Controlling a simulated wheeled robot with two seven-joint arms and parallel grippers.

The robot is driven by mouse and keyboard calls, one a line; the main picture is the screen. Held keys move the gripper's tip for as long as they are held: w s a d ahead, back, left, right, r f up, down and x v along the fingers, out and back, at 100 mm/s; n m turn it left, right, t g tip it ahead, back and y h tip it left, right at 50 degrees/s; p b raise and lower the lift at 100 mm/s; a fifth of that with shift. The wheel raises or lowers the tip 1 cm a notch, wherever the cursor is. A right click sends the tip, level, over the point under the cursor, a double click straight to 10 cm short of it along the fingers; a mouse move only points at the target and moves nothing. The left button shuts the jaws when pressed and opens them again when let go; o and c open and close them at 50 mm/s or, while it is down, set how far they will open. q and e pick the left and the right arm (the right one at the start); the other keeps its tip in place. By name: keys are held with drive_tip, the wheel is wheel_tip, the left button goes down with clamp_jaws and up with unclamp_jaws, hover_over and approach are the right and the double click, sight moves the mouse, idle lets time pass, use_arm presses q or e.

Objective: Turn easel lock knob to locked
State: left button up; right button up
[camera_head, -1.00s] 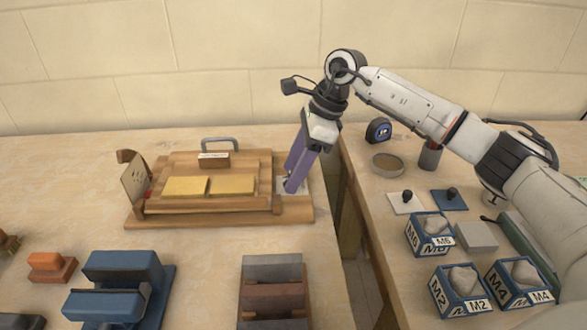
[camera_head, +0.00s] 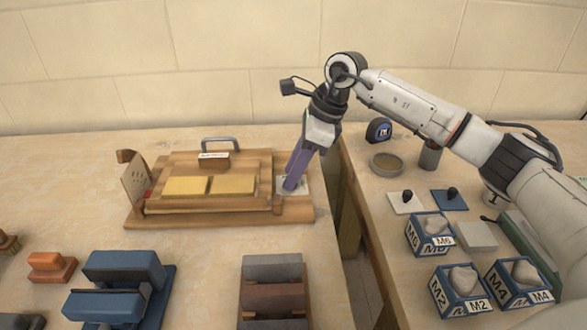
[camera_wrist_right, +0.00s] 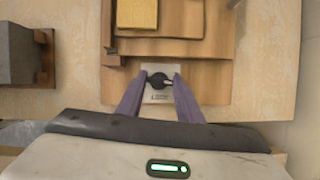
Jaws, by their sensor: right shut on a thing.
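The wooden easel (camera_head: 163,211) stands on the left table, with two yellow blocks (camera_head: 232,184) on its board. At its right end is a pale lock plate (camera_head: 304,185). In the right wrist view the lock plate (camera_wrist_right: 161,97) reads "LOCK" and carries a small black round knob (camera_wrist_right: 158,80) with a pale mark on its right side. My right gripper (camera_head: 290,189) reaches down to the plate, its purple fingers shut on the knob, one on each side. In the head view the fingers hide the knob. My left gripper is not in view.
Blue (camera_head: 120,268) and grey-brown (camera_head: 272,268) block stands sit in front of the easel. A gap (camera_head: 349,215) separates the left table from the right one, which holds a tape measure (camera_head: 378,130), a round dish (camera_head: 387,164) and several labelled tubs (camera_head: 459,288).

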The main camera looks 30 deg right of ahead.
drive_tip(key=m+t+h, duration=0.1)
drive_tip(key=m, duration=0.3)
drive_tip(key=shift+s+a, duration=0.1)
drive_tip(key=m+t+h+b, duration=0.1)
drive_tip(key=m, duration=0.3)
drive_tip(key=shift+a, duration=0.15)
drive_tip(key=m+h+b, duration=0.1)
drive_tip(key=m+h, duration=0.1)
drive_tip(key=m, duration=0.2)
drive_tip(key=shift+a, duration=0.15)
drive_tip(key=m+h+b, duration=0.1)
drive_tip(key=m, duration=0.2)
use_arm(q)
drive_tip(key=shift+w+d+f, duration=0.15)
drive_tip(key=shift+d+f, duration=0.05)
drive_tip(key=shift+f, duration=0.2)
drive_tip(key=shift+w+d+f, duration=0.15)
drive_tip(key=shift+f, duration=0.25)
use_arm(e)
drive_tip(key=shift+a+m+h, duration=0.1)
drive_tip(key=shift+m+h, duration=0.3)
drive_tip(key=shift+m, duration=0.4)
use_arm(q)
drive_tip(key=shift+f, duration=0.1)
use_arm(e)
drive_tip(key=o, duration=1.1)
drive_tip(key=shift+r, duration=0.1)
